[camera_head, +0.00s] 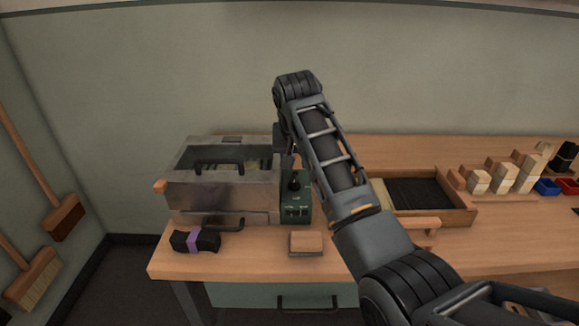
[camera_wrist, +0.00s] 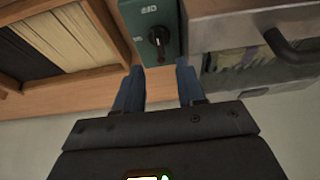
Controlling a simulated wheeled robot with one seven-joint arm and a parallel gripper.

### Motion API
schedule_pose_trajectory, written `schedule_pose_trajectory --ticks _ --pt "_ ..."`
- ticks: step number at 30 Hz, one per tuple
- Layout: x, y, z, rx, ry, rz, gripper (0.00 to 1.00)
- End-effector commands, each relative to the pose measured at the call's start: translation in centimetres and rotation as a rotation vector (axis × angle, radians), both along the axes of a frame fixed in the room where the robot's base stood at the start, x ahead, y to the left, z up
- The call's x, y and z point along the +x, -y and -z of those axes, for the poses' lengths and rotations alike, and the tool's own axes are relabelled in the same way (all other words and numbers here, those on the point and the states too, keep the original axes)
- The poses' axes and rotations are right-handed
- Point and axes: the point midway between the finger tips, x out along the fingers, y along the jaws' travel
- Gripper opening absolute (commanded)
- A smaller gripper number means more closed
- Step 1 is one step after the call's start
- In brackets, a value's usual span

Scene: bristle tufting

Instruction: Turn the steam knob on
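The steam knob (camera_wrist: 159,36) is a small black knob with a red mark, on the top face of a green box (camera_wrist: 139,12). White lettering beside it is too small to read surely. In the head view the green box (camera_head: 297,211) stands at the right side of the metal steam chest (camera_head: 222,200). My gripper (camera_wrist: 160,68) is open, its two blue fingers apart with nothing between them. The fingertips are close to the knob, which shows just beyond the gap between them; contact cannot be told. In the head view my arm hides most of the gripper.
The steam chest has a dark front handle. A black bundle with a purple band (camera_head: 195,241) and a wooden block (camera_head: 306,243) lie in front. A wooden tray (camera_head: 462,215) of dark bristles, stacked blocks (camera_head: 502,178) and a blue bin (camera_head: 546,187) stand to the right.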

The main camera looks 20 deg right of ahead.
Motion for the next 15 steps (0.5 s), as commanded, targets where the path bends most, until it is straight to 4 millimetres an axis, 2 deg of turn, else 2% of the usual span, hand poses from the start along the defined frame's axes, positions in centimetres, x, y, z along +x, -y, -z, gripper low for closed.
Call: schedule_pose_trajectory --ticks 15 --pt "2.4 0.8 6.1 -0.001 -0.001 -0.001 0.39"
